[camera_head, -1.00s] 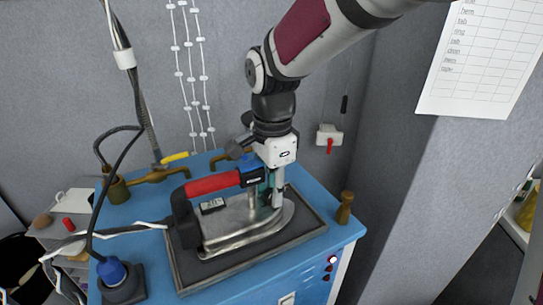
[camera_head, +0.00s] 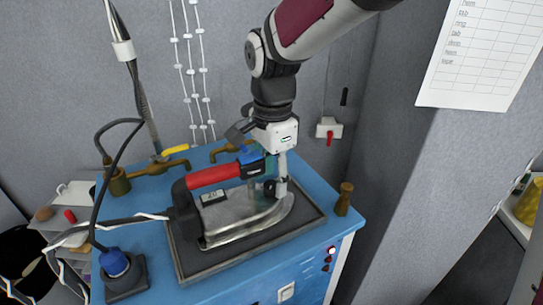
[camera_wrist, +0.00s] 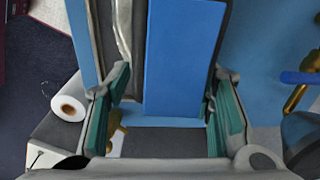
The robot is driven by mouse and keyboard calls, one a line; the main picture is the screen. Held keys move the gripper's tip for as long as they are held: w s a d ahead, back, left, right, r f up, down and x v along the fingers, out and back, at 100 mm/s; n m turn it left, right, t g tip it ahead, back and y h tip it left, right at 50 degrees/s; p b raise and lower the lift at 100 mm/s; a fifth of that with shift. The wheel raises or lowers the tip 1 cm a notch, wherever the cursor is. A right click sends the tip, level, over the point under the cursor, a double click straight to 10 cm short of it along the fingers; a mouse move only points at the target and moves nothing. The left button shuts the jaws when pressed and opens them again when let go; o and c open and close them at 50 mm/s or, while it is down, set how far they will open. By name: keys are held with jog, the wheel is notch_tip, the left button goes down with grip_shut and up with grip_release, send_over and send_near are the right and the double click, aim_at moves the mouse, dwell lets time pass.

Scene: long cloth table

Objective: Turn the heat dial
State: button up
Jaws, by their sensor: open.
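The iron (camera_head: 240,218) has a silver body, a red and black handle (camera_head: 214,176) and a small display on its side. It lies on a dark framed pad on the blue workstation. A small round black knob (camera_head: 269,188), probably the heat dial, shows near the front of the handle. My gripper (camera_head: 275,181) points down at the front end of the iron, its fingertips close to the knob. Contact cannot be told. In the wrist view my gripper (camera_wrist: 165,120) is open, with green pads apart and nothing held between them. The dial is not clearly visible there.
A brass post (camera_head: 344,198) stands at the workstation's right corner. Brass pipes (camera_head: 232,148) run along its back. A black cable and a blue-capped fitting (camera_head: 114,263) are at the left. A grey wall (camera_head: 225,90) rises behind; a wall switch (camera_head: 329,129) hangs there.

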aim_at(273, 185)
notch_tip(273, 185, up, 11)
dwell(0.3)
jog(key=shift+d, duration=0.1)
